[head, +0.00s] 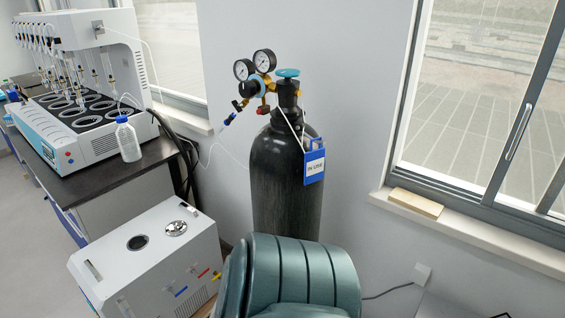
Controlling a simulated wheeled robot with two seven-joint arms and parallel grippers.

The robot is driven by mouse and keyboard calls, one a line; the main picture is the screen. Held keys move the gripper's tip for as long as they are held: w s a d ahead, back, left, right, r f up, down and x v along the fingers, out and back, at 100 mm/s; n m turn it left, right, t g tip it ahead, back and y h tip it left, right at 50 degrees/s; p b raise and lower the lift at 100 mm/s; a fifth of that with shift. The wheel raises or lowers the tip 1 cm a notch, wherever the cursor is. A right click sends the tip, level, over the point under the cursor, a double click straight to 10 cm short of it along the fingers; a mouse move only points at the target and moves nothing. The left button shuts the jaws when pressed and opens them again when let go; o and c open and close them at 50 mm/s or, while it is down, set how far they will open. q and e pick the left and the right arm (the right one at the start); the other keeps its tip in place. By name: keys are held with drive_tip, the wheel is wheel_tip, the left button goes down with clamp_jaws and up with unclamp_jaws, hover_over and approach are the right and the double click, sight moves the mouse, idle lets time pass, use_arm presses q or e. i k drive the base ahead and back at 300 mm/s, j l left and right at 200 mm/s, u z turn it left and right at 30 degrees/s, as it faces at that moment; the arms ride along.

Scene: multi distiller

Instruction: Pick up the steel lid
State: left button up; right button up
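A small round shiny steel lid (176,228) lies on the top of a white box-shaped unit (115,268) at the lower left. It has a small raised knob. A round dark opening (138,242) is in the same top, to the left of the lid and apart from it. Neither of my grippers shows in the head view, so nothing is seen touching the lid.
A dark bench (100,182) with a multi-station distiller (85,85) and a white bottle (127,140) stands behind the unit. A black gas cylinder (275,185) stands to the right. A teal ribbed object (300,275), unclear what, fills the bottom middle.

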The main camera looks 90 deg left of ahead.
sight(175, 227)
drive_tip(key=u, duration=3.6)
